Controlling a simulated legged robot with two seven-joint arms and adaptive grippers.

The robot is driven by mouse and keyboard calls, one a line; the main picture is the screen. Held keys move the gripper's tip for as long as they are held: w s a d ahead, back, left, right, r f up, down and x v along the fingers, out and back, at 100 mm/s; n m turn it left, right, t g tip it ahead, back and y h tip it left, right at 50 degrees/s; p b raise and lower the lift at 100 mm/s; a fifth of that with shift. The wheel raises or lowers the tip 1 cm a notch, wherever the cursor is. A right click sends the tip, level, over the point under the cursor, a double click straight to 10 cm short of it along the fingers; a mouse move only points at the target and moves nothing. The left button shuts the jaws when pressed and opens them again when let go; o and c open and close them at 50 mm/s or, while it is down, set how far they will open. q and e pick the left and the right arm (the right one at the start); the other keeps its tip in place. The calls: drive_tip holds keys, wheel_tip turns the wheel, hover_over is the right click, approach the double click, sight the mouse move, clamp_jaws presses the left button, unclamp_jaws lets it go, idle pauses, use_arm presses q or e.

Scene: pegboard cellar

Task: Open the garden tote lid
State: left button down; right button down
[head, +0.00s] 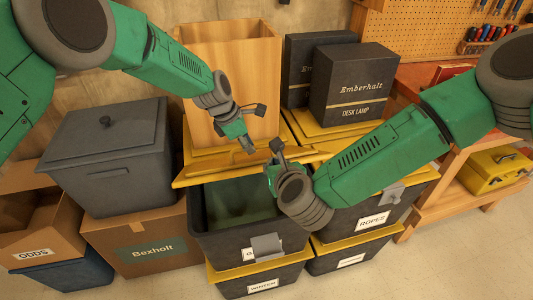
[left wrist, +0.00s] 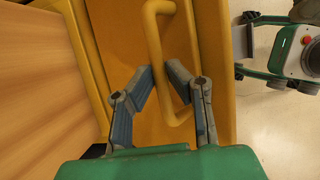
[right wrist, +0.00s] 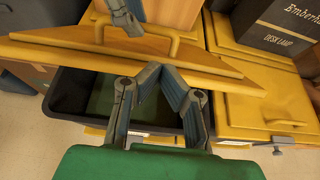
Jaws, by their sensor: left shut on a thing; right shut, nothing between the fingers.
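The garden tote (head: 207,242) is a dark bin in the middle of the head view, its label mostly hidden. Its yellow lid (head: 195,173) is raised and tilted, and the dark greenish inside shows below it. My left gripper (head: 249,143) is shut on the lid's yellow handle (left wrist: 152,32), which passes between its fingers in the left wrist view. My right gripper (head: 275,152) is shut and empty in front of the lid and above the opening. In the right wrist view the lid (right wrist: 215,72) lies beyond its fingertips (right wrist: 163,72).
A grey latch (head: 266,247) hangs at the tote's front. The ropes tote (head: 365,220) stands at the right, with black Emberhalt boxes (head: 350,85) behind. A wooden box (head: 255,60) stands behind the lid. A grey lidded bin (head: 115,160) is at the left.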

sight(266, 146)
use_arm(q)
drive_tip(key=shift+w+a+f, duration=0.1)
drive_tip(key=shift+w+a, duration=0.1)
use_arm(e)
drive_tip(key=x, duration=0.8)
drive_tip(key=shift+w+a+f, duration=0.1)
drive_tip(key=shift+w+f, duration=0.15)
drive_tip(key=shift+w, duration=0.1)
drive_tip(key=shift+w+a+r, duration=0.15)
drive_tip(key=shift+w+r, duration=0.35)
drive_tip(key=shift+r, duration=0.15)
use_arm(q)
drive_tip(key=c, duration=1.6)
unclamp_jaws()
drive_tip(key=shift+w, duration=0.1)
drive_tip(key=shift+o, duration=0.2)
drive_tip(key=shift+w+d+f, duration=0.15)
use_arm(e)
drive_tip(key=shift+w+f, duration=0.25)
